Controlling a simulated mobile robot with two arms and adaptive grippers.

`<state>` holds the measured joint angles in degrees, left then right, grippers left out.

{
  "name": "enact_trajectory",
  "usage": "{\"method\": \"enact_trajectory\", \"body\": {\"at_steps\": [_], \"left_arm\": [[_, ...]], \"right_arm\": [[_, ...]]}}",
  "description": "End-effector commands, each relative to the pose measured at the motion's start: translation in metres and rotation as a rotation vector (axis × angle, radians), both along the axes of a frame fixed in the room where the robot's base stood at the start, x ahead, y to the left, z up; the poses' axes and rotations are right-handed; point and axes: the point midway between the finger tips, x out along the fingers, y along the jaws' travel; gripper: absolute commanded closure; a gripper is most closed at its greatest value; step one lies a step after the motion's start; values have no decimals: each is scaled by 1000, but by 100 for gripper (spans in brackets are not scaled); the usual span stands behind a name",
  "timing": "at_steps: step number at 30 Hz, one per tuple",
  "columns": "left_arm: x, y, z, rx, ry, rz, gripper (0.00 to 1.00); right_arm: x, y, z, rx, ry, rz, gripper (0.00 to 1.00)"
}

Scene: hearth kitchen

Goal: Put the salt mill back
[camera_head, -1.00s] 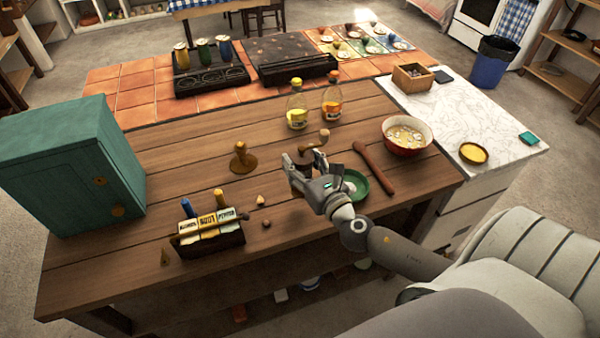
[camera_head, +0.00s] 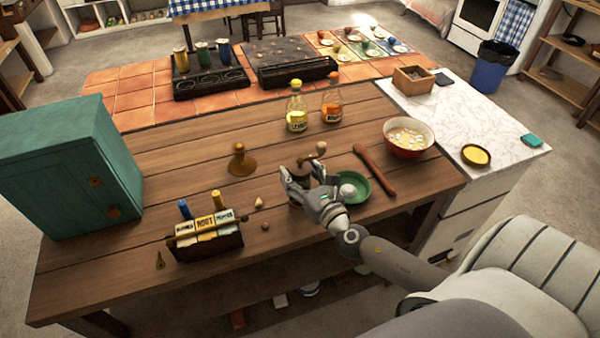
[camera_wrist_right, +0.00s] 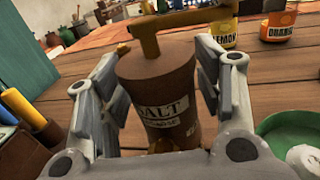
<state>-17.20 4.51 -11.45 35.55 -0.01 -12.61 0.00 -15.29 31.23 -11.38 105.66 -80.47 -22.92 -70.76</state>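The salt mill (camera_wrist_right: 160,95) is a brown cylinder with a "SALT" label and a brass crank on top. In the head view the salt mill (camera_head: 300,171) is partly hidden by my right gripper (camera_head: 308,176). My right gripper (camera_wrist_right: 160,90) has one finger on each side of the mill's body and appears shut on it. The mill is close to the wooden counter (camera_head: 190,150), left of the green dish (camera_head: 364,189); I cannot tell if its base touches the wood. My left gripper is not in view.
Lemon (camera_head: 297,115) and orange (camera_head: 331,108) bottles stand behind. A packet rack (camera_head: 207,242), a brown stamp-like piece (camera_head: 240,163) and a teal cabinet (camera_head: 60,175) are on the left.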

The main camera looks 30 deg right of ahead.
Motion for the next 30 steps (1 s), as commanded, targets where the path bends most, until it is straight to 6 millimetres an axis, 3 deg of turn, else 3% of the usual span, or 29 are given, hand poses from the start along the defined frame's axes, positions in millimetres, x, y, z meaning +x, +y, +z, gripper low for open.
{"method": "enact_trajectory", "body": {"at_steps": [14,30], "left_arm": [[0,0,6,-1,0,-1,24],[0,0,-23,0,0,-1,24]], "right_arm": [[0,0,6,0,0,0,28],[-88,7,0,1,3,1,28]]}}
